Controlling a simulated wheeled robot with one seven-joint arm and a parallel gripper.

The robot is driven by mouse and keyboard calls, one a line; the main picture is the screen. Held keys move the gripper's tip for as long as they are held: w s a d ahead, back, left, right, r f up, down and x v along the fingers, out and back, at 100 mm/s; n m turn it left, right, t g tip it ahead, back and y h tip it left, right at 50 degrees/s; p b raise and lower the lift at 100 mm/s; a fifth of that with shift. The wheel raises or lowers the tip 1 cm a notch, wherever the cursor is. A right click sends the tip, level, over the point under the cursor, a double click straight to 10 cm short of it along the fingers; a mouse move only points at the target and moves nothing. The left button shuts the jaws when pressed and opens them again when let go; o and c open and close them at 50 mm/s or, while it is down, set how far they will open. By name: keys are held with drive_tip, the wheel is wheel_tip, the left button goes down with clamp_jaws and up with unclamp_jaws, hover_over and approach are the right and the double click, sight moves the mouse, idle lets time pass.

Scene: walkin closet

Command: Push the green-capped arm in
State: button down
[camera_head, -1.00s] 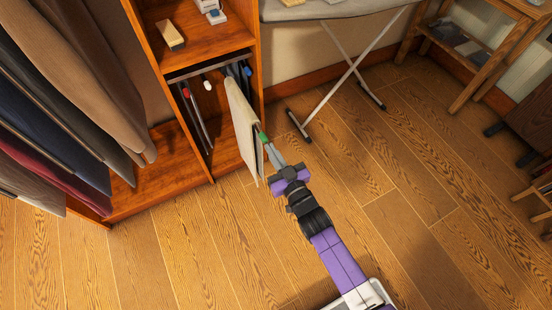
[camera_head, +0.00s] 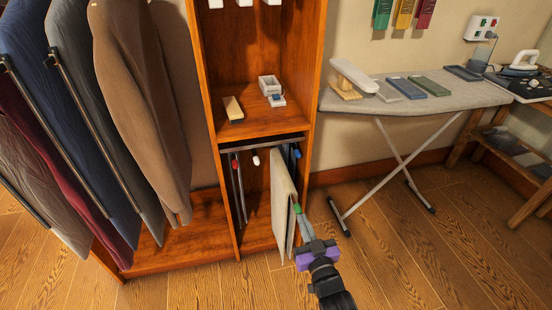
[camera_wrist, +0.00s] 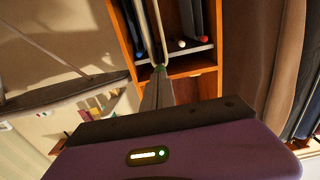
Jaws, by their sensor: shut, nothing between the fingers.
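The green-capped arm stands out from the lower bay of the wooden cabinet, with a cream cloth (camera_head: 284,200) hanging over it. Its green cap (camera_head: 296,208) faces me. In the wrist view the green cap (camera_wrist: 160,68) lies right at the fingertips. My gripper (camera_head: 301,217) is shut and empty, its tips at or against the cap; I cannot tell whether they touch. The red-capped arm (camera_head: 234,163), white-capped arm (camera_head: 256,160) and blue-capped arm (camera_head: 297,154) sit further back inside the bay.
Clothes (camera_head: 135,90) hang at the left. An ironing board (camera_head: 440,98) stands to the right, its crossed legs (camera_head: 385,165) near the bay. A shelf (camera_head: 245,122) above holds small items. The wooden floor (camera_head: 390,260) before the cabinet is clear.

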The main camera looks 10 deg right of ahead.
sight(287, 179)
drive_tip(key=shift+w+f+b, duration=0.2)
drive_tip(key=shift+w+b, duration=1.45)
drive_tip(key=shift+b, duration=0.85)
drive_tip(key=w+b, duration=0.2)
drive_tip(key=b, duration=0.5)
drive_tip(key=shift+w, duration=0.4)
drive_tip(key=w+b, duration=1.4)
drive_tip(key=w, duration=0.4)
drive_tip(key=shift+w, duration=0.15)
drive_tip(key=shift+s+r+p, duration=0.25)
drive_tip(key=shift+s+p, duration=0.1)
drive_tip(key=shift+p, duration=0.4)
drive_tip(key=s+p, duration=0.5)
drive_tip(key=s, duration=0.1)
drive_tip(key=shift+s+r, duration=0.1)
drive_tip(key=shift+s, duration=0.05)
drive_tip(key=shift+s+f+p, duration=0.2)
drive_tip(key=shift+s+p, duration=0.35)
drive_tip(key=shift+s, duration=0.05)
